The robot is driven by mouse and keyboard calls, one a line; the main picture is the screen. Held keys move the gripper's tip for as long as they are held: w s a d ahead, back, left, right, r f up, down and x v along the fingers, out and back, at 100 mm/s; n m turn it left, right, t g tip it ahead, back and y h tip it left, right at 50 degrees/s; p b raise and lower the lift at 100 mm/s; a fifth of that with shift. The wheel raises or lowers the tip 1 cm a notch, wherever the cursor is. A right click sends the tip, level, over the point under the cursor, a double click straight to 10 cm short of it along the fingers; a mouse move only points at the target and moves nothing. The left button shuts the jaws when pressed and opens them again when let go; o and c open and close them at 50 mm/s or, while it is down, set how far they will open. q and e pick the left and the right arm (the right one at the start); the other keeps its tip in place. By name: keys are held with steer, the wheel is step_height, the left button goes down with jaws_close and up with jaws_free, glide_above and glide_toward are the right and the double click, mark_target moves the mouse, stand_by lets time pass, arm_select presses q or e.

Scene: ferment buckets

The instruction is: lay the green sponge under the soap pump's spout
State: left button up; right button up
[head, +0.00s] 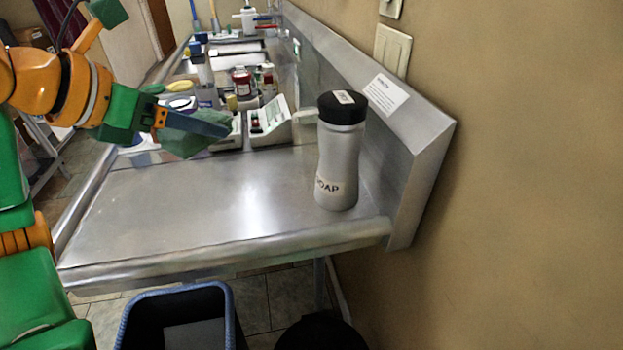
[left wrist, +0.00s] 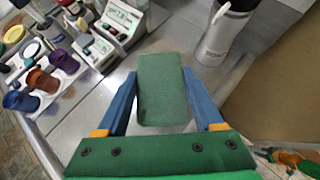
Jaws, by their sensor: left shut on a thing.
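The green sponge (head: 184,136) is a flat block held in the air above the steel counter, left of the soap pump. My left gripper (head: 208,124) is shut on it. In the left wrist view the sponge (left wrist: 162,90) stands between the two blue fingers of the left gripper (left wrist: 159,78). The soap pump (head: 338,160) is a grey bottle with a black top and a SOAP label, upright near the counter's right end. Its pale spout (head: 304,115) points left, toward the sponge. The pump also shows in the left wrist view (left wrist: 222,40), apart from the sponge. My right gripper is not seen.
The steel counter (head: 190,205) is bare in front of the sponge and left of the pump. Meters (head: 268,125), jars and small cups stand farther back. A steel backsplash (head: 415,120) rises right of the pump. A bin (head: 178,300) stands below the front edge.

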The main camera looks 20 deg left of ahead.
arm_select(q)
steer(key=w+d+f, duration=0.1)
steer(key=w+d+p, duration=0.1)
steer(key=d, duration=0.1)
steer(key=w+d+f, duration=0.1)
steer(key=d, duration=0.1)
steer(key=shift+w+d+f+p, duration=0.1)
steer(key=shift+w+f+p, duration=0.2)
steer(key=shift+f, duration=0.05)
steer(key=w+d+f, duration=0.3)
steer(key=w+f, duration=0.1)
steer(key=f, duration=0.1)
steer(key=shift+d+f, duration=0.15)
steer(key=shift+f, duration=0.1)
steer(key=f, duration=0.4)
steer(key=shift+w+d+f, duration=0.15)
steer(key=shift+w+d, duration=0.2)
steer(key=shift+w, duration=0.05)
steer(key=shift+f+b, duration=0.45)
steer(key=shift+b, duration=0.3)
steer(key=o, duration=1.2)
steer(key=shift+c, duration=0.2)
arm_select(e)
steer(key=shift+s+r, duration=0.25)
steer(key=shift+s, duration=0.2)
arm_select(q)
steer(key=shift+r, duration=0.1)
